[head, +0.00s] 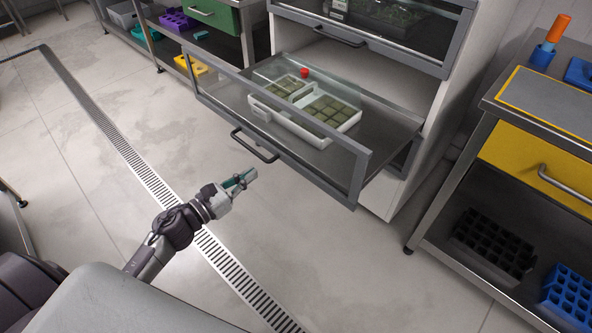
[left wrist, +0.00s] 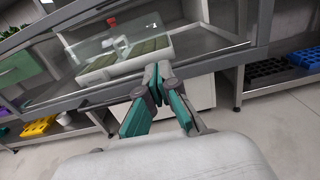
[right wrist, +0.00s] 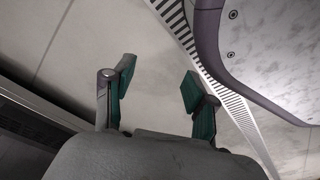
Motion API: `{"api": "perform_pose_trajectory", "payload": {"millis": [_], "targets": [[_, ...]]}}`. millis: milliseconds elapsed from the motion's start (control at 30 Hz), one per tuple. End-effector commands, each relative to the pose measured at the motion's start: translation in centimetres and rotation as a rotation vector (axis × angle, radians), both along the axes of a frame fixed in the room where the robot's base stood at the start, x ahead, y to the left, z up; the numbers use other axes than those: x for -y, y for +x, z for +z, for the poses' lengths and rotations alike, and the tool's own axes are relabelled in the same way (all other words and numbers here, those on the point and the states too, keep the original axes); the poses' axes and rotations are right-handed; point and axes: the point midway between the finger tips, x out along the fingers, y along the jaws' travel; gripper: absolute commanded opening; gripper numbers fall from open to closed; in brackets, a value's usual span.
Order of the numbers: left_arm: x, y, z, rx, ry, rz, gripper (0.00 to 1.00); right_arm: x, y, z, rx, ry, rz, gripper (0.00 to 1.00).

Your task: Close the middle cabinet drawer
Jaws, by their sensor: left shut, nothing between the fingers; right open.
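The middle cabinet drawer (head: 275,140) has a glass front in a grey frame and is pulled well out of the white cabinet. Its black bar handle (head: 254,146) is on the front. A white tray (head: 350,124) with green square cells and a red knob lies inside; the tray also shows in the left wrist view (left wrist: 88,77). My left gripper (head: 246,177) is shut and empty, just in front of and below the handle, apart from it as far as I can tell. My right gripper (right wrist: 159,84) is open and empty above the floor, outside the head view.
A closed upper drawer (head: 370,42) is above. At the right stands a metal bench with a yellow drawer (head: 540,165) and black and blue racks (head: 571,296) on its shelf. A bench with a green drawer (head: 213,14) is at the back left. The floor before the cabinet is clear.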

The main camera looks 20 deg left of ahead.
Motion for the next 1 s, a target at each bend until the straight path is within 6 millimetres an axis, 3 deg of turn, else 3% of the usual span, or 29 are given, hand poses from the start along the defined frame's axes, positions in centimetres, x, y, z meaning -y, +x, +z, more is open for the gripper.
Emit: {"api": "perform_pose_trajectory", "payload": {"millis": [600, 800, 1000], "targets": [[4.4, 10.7, 0.1, -0.005, -0.009, 0.003, 0.00, 0.4, -2.3, -1.7, -0.017, -0.003, 0.005, 0.57], [5.0, 12.2, 0.0, -0.005, -0.008, 0.003, 0.00, 0.4, -2.6, -1.9, -0.019, -0.004, 0.005, 0.57], [5.2, 12.5, 0.0, -0.005, -0.008, 0.003, 0.00, 0.5, -2.8, -2.1, -0.023, -0.004, 0.006, 0.57]]}}
